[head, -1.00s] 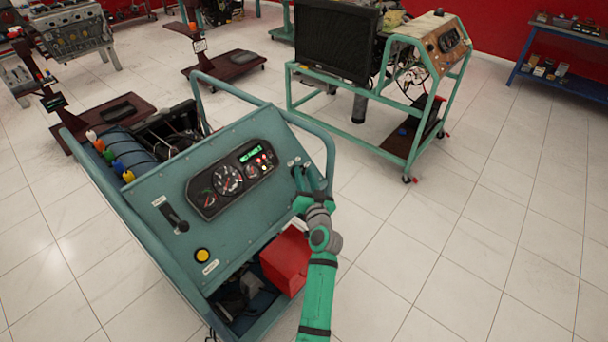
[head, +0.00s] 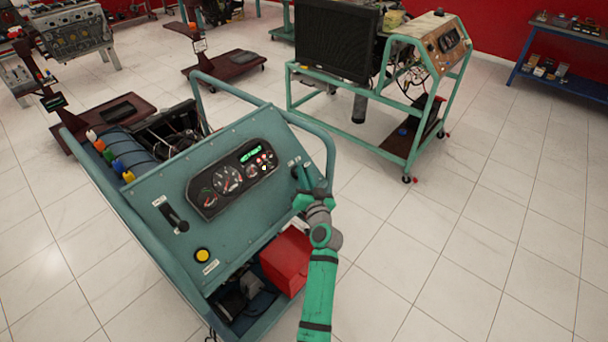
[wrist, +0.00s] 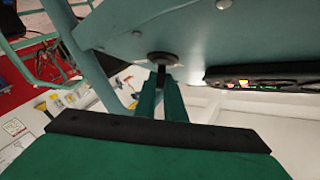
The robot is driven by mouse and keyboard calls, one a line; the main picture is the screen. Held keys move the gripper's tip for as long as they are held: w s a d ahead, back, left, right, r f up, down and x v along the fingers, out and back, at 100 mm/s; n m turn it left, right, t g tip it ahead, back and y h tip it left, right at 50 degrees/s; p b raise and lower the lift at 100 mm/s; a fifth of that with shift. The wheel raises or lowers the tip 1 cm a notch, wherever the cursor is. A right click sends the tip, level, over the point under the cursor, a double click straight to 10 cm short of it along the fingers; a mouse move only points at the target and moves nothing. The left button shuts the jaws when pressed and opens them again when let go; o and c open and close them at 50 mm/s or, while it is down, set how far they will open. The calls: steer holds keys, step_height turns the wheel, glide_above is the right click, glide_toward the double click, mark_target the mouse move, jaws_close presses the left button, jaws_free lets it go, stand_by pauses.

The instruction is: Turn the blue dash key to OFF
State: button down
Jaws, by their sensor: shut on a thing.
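The teal engine trainer's sloped dash panel (head: 240,140) stands left of centre in the head view. My gripper (head: 303,178) is at the panel's upper right corner. In the wrist view my gripper's two green fingers (wrist: 162,100) are shut on the key (wrist: 161,70), which sits in a round dark lock (wrist: 161,58) in the panel. The key looks dark here; its blue colour does not show, and the fingers hide most of it. I cannot read its position. The gauge cluster (head: 231,177) has a lit green display, and it also shows in the wrist view (wrist: 250,84).
A teal tube rail (head: 325,140) curves round the panel close beside my gripper. A black lever (head: 174,216) and a yellow button (head: 202,256) are on the panel's left. A red box (head: 286,262) sits below. Open tiled floor lies to the right.

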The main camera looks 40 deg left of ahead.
steer(key=shift+w+d+n, duration=0.1)
steer(key=shift+n, duration=0.3)
steer(key=shift+w+d+n+g+y, duration=0.1)
steer(key=shift+w+n+g+y, duration=0.05)
steer(key=shift+n+g+y, duration=1.05)
steer(key=shift+w+d+n+g+y, duration=0.15)
steer(key=shift+n+g+y, duration=0.75)
steer(key=shift+n, duration=0.6)
steer(key=shift+w+a+f+n+g+y, duration=0.1)
steer(key=shift+n+g+y, duration=0.35)
steer(key=shift+n+g, duration=1.05)
steer(key=shift+w+n+g+y, duration=0.1)
steer(key=shift+n+g+y, duration=0.35)
steer(key=shift+n+g, duration=1.05)
steer(key=shift+n, duration=0.4)
steer(key=c, duration=1.8)
jaws_free()
steer(key=shift+c, duration=0.2)
